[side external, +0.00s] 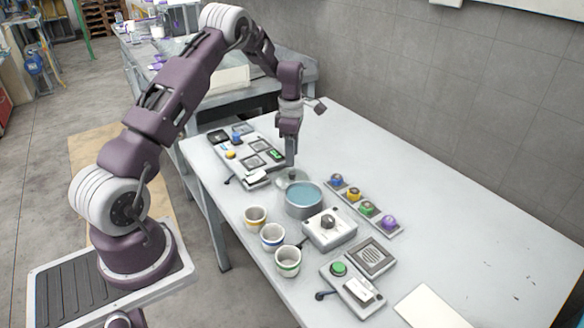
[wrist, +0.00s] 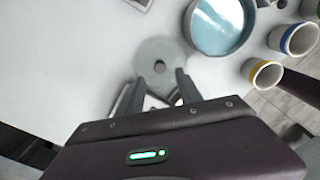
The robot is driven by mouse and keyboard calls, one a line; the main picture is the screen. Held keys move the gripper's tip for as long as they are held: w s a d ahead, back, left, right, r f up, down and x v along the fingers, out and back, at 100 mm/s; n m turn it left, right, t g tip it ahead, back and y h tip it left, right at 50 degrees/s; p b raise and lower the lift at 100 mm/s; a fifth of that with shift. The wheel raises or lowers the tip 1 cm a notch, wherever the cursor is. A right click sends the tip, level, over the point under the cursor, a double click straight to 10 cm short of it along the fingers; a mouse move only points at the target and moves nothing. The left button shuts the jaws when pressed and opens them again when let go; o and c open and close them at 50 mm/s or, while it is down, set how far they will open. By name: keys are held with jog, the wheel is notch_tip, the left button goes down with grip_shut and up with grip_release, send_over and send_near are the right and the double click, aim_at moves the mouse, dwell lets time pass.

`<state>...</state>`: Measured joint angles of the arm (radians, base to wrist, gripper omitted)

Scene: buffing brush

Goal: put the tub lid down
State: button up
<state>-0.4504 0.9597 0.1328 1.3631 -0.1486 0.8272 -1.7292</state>
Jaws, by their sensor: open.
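The tub lid (wrist: 152,50) is a pale grey-green disc with a small darker round centre, lying on the table just beside the tub. In the side external view the lid (side external: 283,183) is partly hidden by my gripper and the tub. The tub (side external: 304,206) is grey and round, open on top, with blue inside; it also shows in the wrist view (wrist: 220,27). My gripper (wrist: 163,88) is open, its fingers apart at the lid's near edge with nothing seen between them. In the side external view my gripper (side external: 291,163) points down above the lid.
Three cups (side external: 272,237) stand in front of the tub. A grey box with a dark knob (side external: 329,229) and a strip of coloured knobs (side external: 363,206) are right of it. A switch panel (side external: 248,157) lies behind left.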

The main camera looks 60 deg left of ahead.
aim_at(293, 173)
jog(key=s+d+r+m+t, duration=0.1)
jog(key=d+r+m, duration=0.25)
jog(key=r, duration=0.45)
jog(key=s+d+r+m, duration=0.15)
jog(key=d+r, duration=0.25)
jog(key=r, duration=0.4)
jog(key=s+d+r+m+t, duration=0.2)
jog(key=s+d+r+m, duration=0.6)
jog(key=d+r, duration=0.1)
jog(key=s+d+m+t, duration=0.1)
jog(key=s+d+m, duration=0.3)
jog(key=s+m, duration=0.3)
jog(key=s+d+m+t, duration=0.1)
jog(key=s+d+m, duration=0.3)
jog(key=s, duration=0.9)
jog(key=m, duration=0.3)
jog(key=shift+d+t, duration=0.3)
jog(key=shift+d, duration=0.05)
